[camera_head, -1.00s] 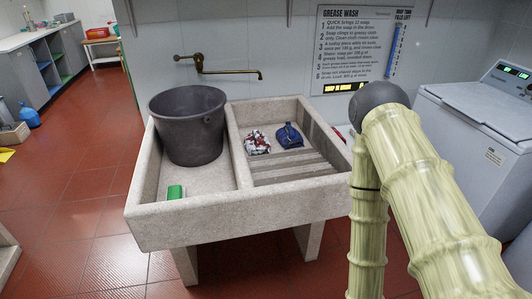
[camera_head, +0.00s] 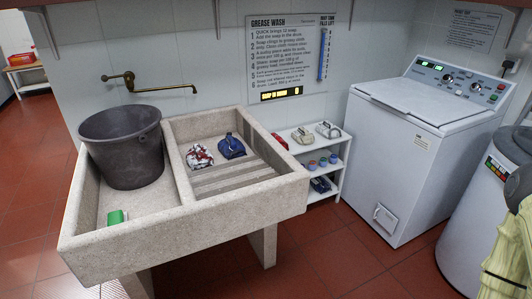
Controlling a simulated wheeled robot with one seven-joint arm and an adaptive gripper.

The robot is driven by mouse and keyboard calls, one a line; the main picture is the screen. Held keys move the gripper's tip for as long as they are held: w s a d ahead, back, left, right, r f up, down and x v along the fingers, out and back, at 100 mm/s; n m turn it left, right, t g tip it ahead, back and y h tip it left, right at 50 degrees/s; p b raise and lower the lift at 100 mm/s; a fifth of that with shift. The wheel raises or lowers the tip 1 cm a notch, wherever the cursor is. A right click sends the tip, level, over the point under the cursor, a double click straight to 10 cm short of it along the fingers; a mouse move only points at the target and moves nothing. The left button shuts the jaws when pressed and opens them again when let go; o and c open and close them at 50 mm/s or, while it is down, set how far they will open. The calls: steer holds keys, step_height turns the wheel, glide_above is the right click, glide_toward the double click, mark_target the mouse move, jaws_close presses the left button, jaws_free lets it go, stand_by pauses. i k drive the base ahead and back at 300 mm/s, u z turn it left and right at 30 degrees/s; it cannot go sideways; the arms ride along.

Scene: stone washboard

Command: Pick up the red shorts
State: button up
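A small red folded item (camera_head: 280,141) lies at the left end of the top of a white shelf unit. It may be the red shorts, but it is too small to tell. A crumpled red-and-white cloth (camera_head: 199,156) lies in the right basin of the stone sink (camera_head: 190,222), beside a dark blue cloth (camera_head: 231,146). Both rest above the ribbed washboard (camera_head: 237,177). My gripper is not in view; only part of my yellow-green arm shows at the lower right edge.
A dark bucket (camera_head: 121,147) and a green block (camera_head: 117,217) are in the left basin. The white shelf (camera_head: 341,165) holds grey items and small jars between the sink and a white washing machine (camera_head: 400,150). A grey-white drum machine (camera_head: 480,225) stands at right. Red floor is open in front.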

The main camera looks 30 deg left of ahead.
mark_target(198, 157)
steer(key=z, duration=0.7)
steer(key=i, duration=1.15)
steer(key=u, duration=1.95)
